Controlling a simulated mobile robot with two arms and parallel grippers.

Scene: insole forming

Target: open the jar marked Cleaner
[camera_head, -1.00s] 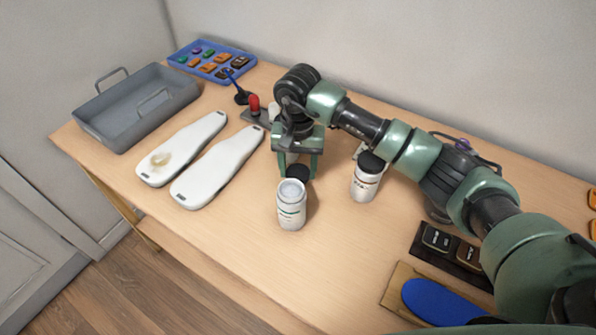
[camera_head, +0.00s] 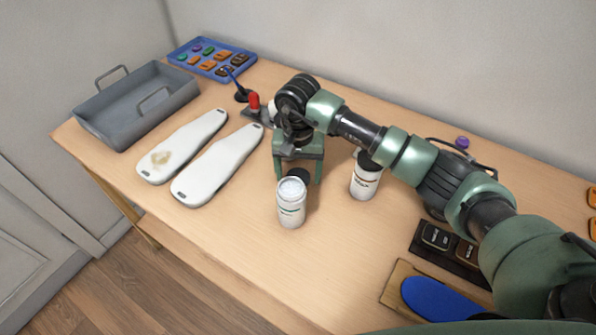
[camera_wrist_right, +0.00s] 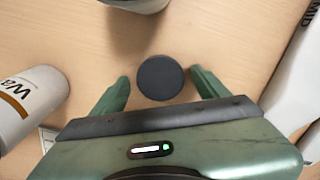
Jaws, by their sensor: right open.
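A white jar (camera_head: 291,208) stands upright and uncovered on the table, its pale contents showing at the mouth. Its label is too small to read. A round dark lid (camera_wrist_right: 160,77) lies apart from it, appearing to rest flat on the table just behind the jar; it also shows in the head view (camera_head: 298,176). My right gripper (camera_head: 302,178) is open above the lid, with one finger on each side and gaps between, as the right wrist view (camera_wrist_right: 158,88) shows. My left gripper is not in view.
A second white jar (camera_head: 364,183), dark lid on, label starting "Wa", stands to the right. Two white insole-shaped boards (camera_head: 218,165), a grey tray (camera_head: 140,112) and a blue tray (camera_head: 185,56) lie left. A blue insole (camera_head: 438,300) is front right. The front middle is clear.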

